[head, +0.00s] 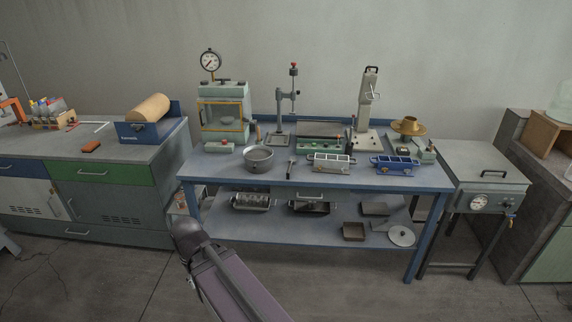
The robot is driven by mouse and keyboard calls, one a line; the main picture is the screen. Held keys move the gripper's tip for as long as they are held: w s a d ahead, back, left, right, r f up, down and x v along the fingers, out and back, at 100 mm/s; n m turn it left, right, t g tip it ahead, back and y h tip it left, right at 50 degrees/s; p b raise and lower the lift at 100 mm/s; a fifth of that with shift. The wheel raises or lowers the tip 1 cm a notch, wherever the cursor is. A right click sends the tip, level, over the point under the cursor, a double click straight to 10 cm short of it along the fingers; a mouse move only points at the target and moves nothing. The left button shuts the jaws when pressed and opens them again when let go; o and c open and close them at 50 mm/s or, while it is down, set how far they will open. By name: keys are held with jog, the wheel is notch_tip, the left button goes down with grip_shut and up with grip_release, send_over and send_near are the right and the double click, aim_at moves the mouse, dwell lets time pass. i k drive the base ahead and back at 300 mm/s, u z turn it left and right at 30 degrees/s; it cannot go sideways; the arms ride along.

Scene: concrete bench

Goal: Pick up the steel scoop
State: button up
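A small, slim grey metal tool (291,168) lies on the blue-framed bench (330,182), between a round metal bowl (258,160) and a three-part metal mould (331,163). It may be the steel scoop, but it is too small to be certain. My arm rises from the bottom of the head view in front of the bench's left end, with a dark rounded joint at its upper end. No gripper fingers show, and nothing is seen touching the tool.
A press with a dial gauge (222,112), a drill-like stand (285,106) and a tall grey device (368,112) stand along the back. A blue mould (394,165) is at right. The lower shelf (280,228) holds trays and a round lid (402,236).

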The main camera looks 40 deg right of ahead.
aim_at(291, 166)
jog(key=z, duration=0.35)
jog(key=i, duration=1.05)
jog(key=z, duration=0.6)
